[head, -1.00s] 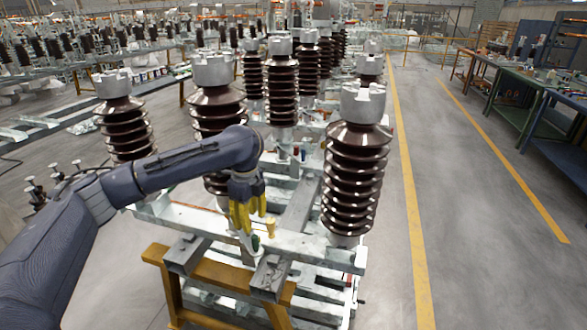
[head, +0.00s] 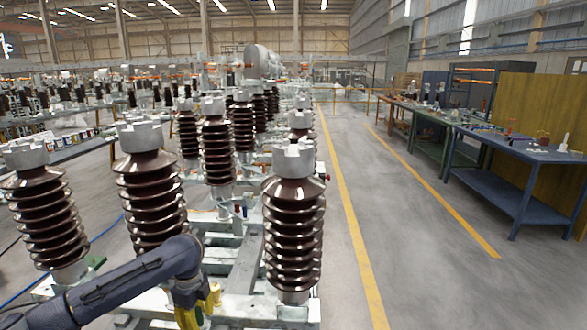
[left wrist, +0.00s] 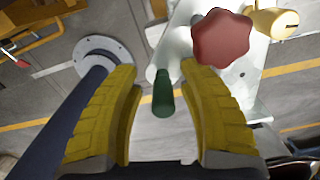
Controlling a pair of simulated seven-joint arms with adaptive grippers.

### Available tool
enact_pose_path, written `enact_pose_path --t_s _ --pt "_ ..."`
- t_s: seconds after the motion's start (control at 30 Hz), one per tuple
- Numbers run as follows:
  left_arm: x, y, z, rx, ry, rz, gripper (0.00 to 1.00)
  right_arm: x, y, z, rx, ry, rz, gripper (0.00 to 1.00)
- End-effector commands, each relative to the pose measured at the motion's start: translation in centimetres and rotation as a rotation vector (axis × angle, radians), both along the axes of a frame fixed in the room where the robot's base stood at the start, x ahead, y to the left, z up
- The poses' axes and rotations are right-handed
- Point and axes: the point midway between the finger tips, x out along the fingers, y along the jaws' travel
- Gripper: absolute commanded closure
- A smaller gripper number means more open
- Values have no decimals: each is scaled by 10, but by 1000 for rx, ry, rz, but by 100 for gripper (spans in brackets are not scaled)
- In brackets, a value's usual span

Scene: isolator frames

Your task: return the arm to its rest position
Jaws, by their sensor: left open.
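My left arm comes in from the lower left of the head view. Its gripper (head: 200,312) has yellow fingers and hangs over the pale metal frame (head: 262,308), its lower end near the picture's bottom edge. In the left wrist view the two yellow fingers (left wrist: 161,75) are spread apart. A dark green peg-like part (left wrist: 163,97) shows between them, with gaps visible on both sides. A red lobed knob (left wrist: 222,38) and a yellow cylindrical part (left wrist: 272,20) are beyond the right fingertip. My right gripper is not in view.
Brown ribbed insulators stand close around the arm: one to the right (head: 293,235), one behind (head: 150,200), one at far left (head: 42,215). The aisle (head: 420,250) on the right is clear. A blue workbench (head: 520,150) stands beyond it.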

Motion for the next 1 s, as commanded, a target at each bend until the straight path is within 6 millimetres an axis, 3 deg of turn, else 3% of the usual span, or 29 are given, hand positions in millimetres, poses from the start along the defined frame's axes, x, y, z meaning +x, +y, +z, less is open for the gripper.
enact_pose_path --t_s 0.63,1.0 --pt "0 0 -1 0 -1 0 59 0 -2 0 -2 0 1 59" --pt "1 0 29 0 -4 0 59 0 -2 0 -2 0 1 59"
